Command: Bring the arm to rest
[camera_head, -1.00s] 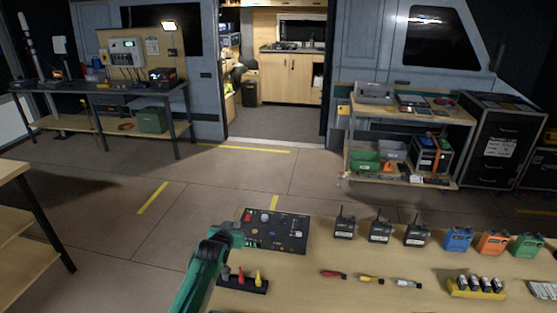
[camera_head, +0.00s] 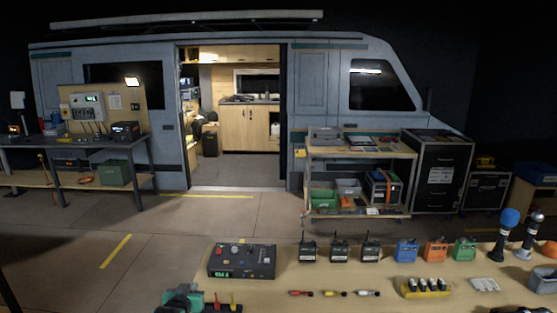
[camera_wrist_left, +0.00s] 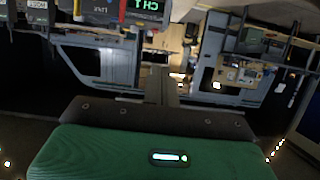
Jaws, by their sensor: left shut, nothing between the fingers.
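My left gripper (camera_head: 192,299) shows at the bottom edge of the head view, on a green arm, low in front of the table's left end. In the left wrist view its fingers (camera_wrist_left: 160,86) are together with nothing between them. Part of that box (camera_wrist_left: 125,12) also shows at the top of the left wrist view, which looks upside down. My right gripper is not in either view.
The near table (camera_head: 312,278) holds several radios (camera_head: 340,248), blue, orange and green packs (camera_head: 436,250), coloured connectors (camera_head: 334,293) and a yellow battery holder (camera_head: 424,288). Upright dark microphones (camera_head: 507,232) stand at right. Open floor (camera_head: 160,222) lies between the table and the van.

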